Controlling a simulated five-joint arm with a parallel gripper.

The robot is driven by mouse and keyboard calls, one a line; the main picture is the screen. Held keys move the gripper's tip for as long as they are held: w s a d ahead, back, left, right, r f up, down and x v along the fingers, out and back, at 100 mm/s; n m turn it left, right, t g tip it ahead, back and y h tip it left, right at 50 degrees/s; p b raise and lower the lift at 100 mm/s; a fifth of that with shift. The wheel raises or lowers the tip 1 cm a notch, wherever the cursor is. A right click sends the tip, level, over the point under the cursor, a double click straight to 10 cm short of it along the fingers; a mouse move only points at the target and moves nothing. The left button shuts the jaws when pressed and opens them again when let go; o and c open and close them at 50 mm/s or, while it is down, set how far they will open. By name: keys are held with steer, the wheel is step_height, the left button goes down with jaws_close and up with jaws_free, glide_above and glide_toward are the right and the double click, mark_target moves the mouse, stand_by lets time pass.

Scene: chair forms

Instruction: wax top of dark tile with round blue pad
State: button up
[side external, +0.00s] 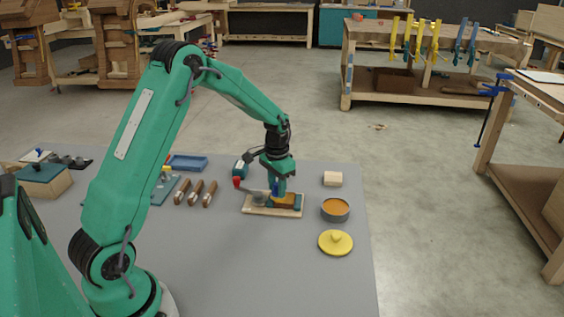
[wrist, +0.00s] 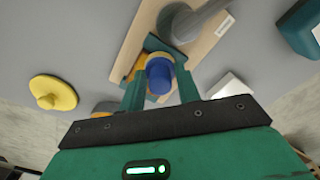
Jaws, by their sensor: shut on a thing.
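My gripper (side external: 277,190) points down over the wooden board and is shut on the blue knob of the round pad (wrist: 159,73). The knob sits between both fingers in the wrist view. The dark tile (side external: 289,201) lies on the board (side external: 256,209), under and beside my gripper, partly hidden. An orange-brown patch shows there.
A round tin of orange wax (side external: 335,209), a yellow pad with a knob (side external: 336,243) and a pale block (side external: 332,179) stand right of the board. Several wood-handled tools (side external: 195,193) and a blue tray (side external: 188,163) lie left. The front of the grey table is clear.

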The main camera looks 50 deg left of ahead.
steer(key=shift+w+d, duration=1.95)
steer(key=shift+d, duration=0.05)
steer(key=shift+s, duration=0.15)
steer(key=shift+s+a, duration=2.2)
steer(key=shift+a, duration=0.05)
steer(key=shift+w+d, duration=2.2)
steer(key=shift+d, duration=0.05)
steer(key=shift+w+d+r, duration=0.1)
steer(key=shift+w+d, duration=0.05)
steer(key=shift+w, duration=0.05)
step_height(320, 180, up, 8)
steer(key=shift+s, duration=0.15)
